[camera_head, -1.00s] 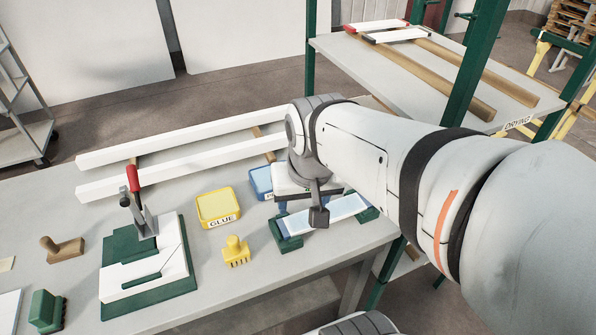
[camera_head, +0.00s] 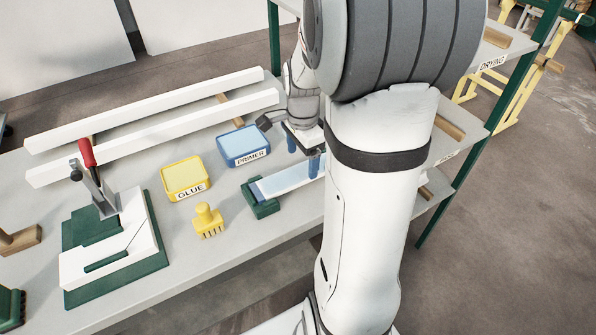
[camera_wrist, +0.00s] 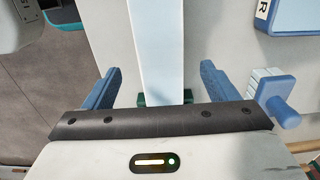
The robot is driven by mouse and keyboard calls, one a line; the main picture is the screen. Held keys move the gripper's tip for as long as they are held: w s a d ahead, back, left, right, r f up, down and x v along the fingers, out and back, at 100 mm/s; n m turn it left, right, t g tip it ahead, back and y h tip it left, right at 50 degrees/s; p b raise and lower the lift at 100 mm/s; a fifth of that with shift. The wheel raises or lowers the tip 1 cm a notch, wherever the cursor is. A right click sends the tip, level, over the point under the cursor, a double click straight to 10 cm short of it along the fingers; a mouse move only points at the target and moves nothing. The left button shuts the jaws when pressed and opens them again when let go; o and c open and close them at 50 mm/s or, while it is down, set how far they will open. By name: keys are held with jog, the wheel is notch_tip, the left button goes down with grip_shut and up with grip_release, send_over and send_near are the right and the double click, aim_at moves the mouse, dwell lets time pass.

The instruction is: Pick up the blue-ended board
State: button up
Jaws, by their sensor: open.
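The board (camera_head: 290,181) is a flat pale strip with a darker blue end at its left. Its left end rests in a green holder (camera_head: 262,207) on the bench; my arm hides its right part. In the wrist view the pale blue board (camera_wrist: 160,45) runs lengthwise between my finger pads, with clear gaps on both sides. My gripper (camera_head: 303,160) is open above the board, one blue finger towards its far side. In the wrist view my gripper (camera_wrist: 160,85) is empty, and a bit of green holder (camera_wrist: 148,99) shows beneath.
A blue PRIMER box (camera_head: 243,146) and yellow GLUE box (camera_head: 185,179) stand left of my gripper. A yellow comb tool (camera_head: 208,221) and a red-handled clamp fixture (camera_head: 113,250) are nearer. A blue-handled brush (camera_wrist: 277,97) lies right of my fingers. The drying rack (camera_head: 489,55) is right.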

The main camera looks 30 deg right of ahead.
aim_at(301, 172)
notch_tip(301, 172, down, 4)
jog(key=shift+a+r, duration=0.1)
jog(key=shift+c, duration=0.6)
jog(key=c, duration=1)
